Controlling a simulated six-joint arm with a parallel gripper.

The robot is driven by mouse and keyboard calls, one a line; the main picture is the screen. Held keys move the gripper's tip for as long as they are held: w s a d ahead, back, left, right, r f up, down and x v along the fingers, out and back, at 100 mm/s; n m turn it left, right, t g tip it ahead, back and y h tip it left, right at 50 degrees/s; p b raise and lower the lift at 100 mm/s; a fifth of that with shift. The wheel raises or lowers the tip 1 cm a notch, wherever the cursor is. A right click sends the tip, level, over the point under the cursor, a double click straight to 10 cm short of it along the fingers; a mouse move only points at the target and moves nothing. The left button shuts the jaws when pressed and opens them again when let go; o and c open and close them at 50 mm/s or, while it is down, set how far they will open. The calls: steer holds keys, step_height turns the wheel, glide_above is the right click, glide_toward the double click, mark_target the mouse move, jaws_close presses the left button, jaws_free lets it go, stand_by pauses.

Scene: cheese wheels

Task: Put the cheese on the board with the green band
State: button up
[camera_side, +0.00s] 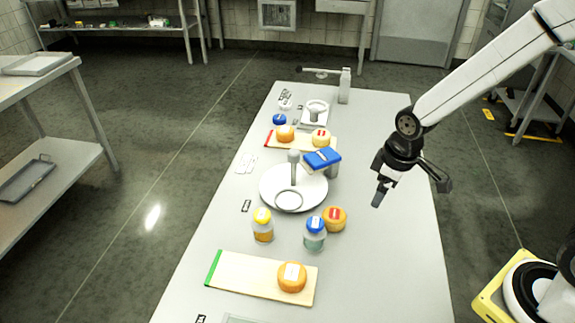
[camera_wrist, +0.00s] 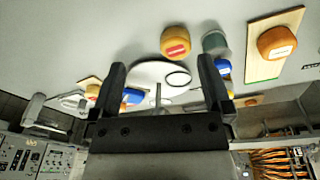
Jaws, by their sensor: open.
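The board with the green band (camera_side: 240,276) lies at the near end of the table, its band at the left end. An orange cheese wheel with a pale label (camera_side: 292,277) sits on its right part. Another orange cheese wheel with a red label (camera_side: 334,218) stands on the bare table beside the blue-lidded jar; it also shows in the wrist view (camera_wrist: 175,38). My gripper (camera_side: 411,190) is open and empty, above the table to the right of this cheese. Its two fingers (camera_wrist: 160,68) show apart in the wrist view.
A blue-lidded jar (camera_side: 315,240) and yellow-lidded jar (camera_side: 263,231) stand near the loose cheese. Behind are a round white plate (camera_side: 312,195) with a post and a blue-topped item (camera_side: 322,159). A red-banded board (camera_side: 300,143) farther back holds two cheeses. The table's right side is clear.

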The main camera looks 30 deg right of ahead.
mark_target(334, 214)
steer(key=w+a+f+n, duration=0.1)
steer(key=w+f+n, duration=0.1)
steer(key=n, duration=0.1)
steer(key=w+a+f+n+g, duration=0.1)
steer(key=w+a+f+n, duration=0.1)
steer(key=w+n, duration=0.1)
steer(key=w+a+f+n, duration=0.2)
steer(key=w+n, duration=0.1)
steer(key=shift+f+g, duration=0.1)
steer(key=shift+g, duration=0.3)
steer(key=shift+f, duration=0.15)
steer(key=shift+f, duration=1.15)
steer(key=shift+a+f, duration=0.1)
steer(key=shift+f, duration=2.5)
